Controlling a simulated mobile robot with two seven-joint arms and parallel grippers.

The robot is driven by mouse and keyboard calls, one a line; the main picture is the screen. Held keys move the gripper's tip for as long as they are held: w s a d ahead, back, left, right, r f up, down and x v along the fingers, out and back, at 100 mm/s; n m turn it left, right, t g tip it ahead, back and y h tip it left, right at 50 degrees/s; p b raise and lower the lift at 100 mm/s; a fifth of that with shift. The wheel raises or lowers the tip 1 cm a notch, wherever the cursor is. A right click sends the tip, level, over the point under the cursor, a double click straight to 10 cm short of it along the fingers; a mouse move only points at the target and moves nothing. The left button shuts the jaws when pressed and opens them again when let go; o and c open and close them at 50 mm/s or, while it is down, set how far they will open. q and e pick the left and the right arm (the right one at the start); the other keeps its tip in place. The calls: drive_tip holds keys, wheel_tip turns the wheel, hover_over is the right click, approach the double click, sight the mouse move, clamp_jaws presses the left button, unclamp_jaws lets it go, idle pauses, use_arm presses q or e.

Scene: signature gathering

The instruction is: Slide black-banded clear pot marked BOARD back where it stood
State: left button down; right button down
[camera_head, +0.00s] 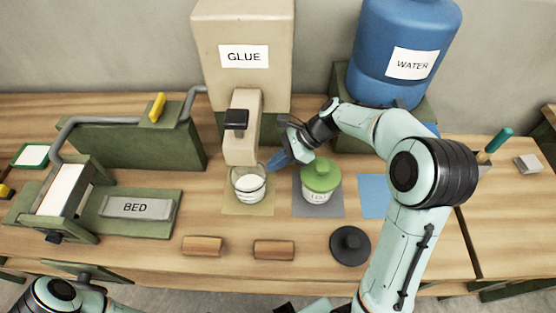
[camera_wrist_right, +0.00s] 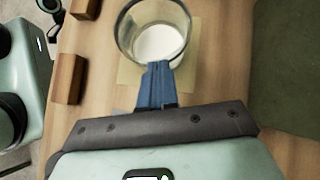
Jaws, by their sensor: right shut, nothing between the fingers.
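A clear pot (camera_head: 248,185) with a dark band at its rim and white contents stands upright on a tan mat (camera_head: 236,208), in front of the glue dispenser's spout. No BOARD marking is readable on it. It also shows at the top of the right wrist view (camera_wrist_right: 122,38). My right gripper (camera_head: 277,162) is shut and empty, its blue fingers beside the pot's back right side. In the right wrist view the fingertips (camera_wrist_right: 156,68) overlap the pot's near edge; I cannot tell whether they touch. My left gripper is out of view; only part of that arm shows.
A green-lidded pot (camera_head: 321,182) stands on a grey mat (camera_head: 318,211) to the right. A blue mat (camera_head: 375,196) lies beyond it, partly behind my arm. A black lid (camera_head: 350,246) and two wooden blocks (camera_head: 202,246) lie in front. The glue dispenser (camera_head: 240,90) stands behind.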

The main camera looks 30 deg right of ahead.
sight(264, 169)
drive_tip(key=a, duration=0.3)
drive_tip(key=shift+w+r+p, duration=0.1)
drive_tip(key=shift+w+p, duration=0.25)
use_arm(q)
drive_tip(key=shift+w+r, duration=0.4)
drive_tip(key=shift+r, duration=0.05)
use_arm(e)
drive_tip(key=shift+w+a, duration=0.15)
drive_tip(key=shift+a, duration=0.05)
